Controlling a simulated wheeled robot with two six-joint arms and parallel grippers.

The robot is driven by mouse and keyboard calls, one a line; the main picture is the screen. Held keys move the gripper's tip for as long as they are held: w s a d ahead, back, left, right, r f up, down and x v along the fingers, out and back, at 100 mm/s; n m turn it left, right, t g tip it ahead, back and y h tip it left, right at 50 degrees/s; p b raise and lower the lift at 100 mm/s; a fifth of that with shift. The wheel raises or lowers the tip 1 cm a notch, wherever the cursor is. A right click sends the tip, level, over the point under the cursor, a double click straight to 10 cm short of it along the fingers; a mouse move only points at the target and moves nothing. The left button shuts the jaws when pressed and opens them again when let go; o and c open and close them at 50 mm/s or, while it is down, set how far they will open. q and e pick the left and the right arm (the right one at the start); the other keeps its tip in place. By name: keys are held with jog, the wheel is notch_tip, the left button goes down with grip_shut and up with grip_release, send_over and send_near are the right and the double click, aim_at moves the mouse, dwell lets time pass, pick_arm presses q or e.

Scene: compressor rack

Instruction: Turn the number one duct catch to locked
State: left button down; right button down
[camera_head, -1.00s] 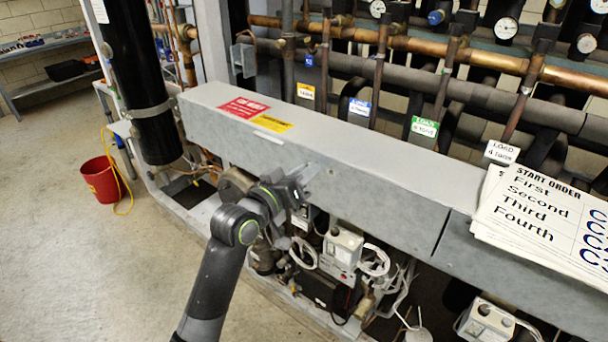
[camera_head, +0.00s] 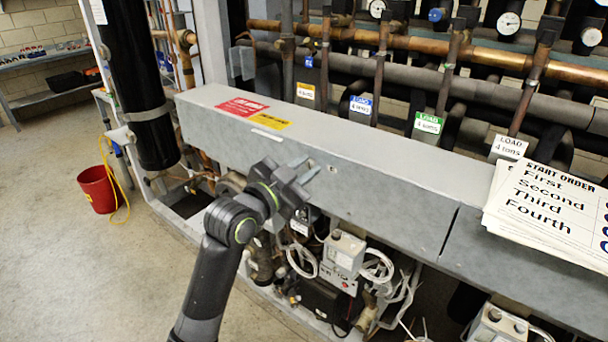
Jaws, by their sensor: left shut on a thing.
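The duct (camera_head: 385,190) is a long grey metal box running across the middle, with a red and a yellow label on its top. A small round fitting (camera_head: 331,168) shows on the front face just right of the fingertips. My right gripper is not in view.
Start-order cards (camera_head: 548,212) lie on the duct at the right. Pipes with gauges and load tags run behind. Wiring and a grey control box (camera_head: 345,252) sit below the duct. A red bucket (camera_head: 97,189) stands on open floor at left.

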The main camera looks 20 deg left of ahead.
pick_arm(q)
jog(key=shift+f+m+b, duration=0.1)
jog(key=shift+m+b, duration=0.45)
jog(key=shift+m, duration=0.65)
jog(key=c, duration=1.3)
grip_release()
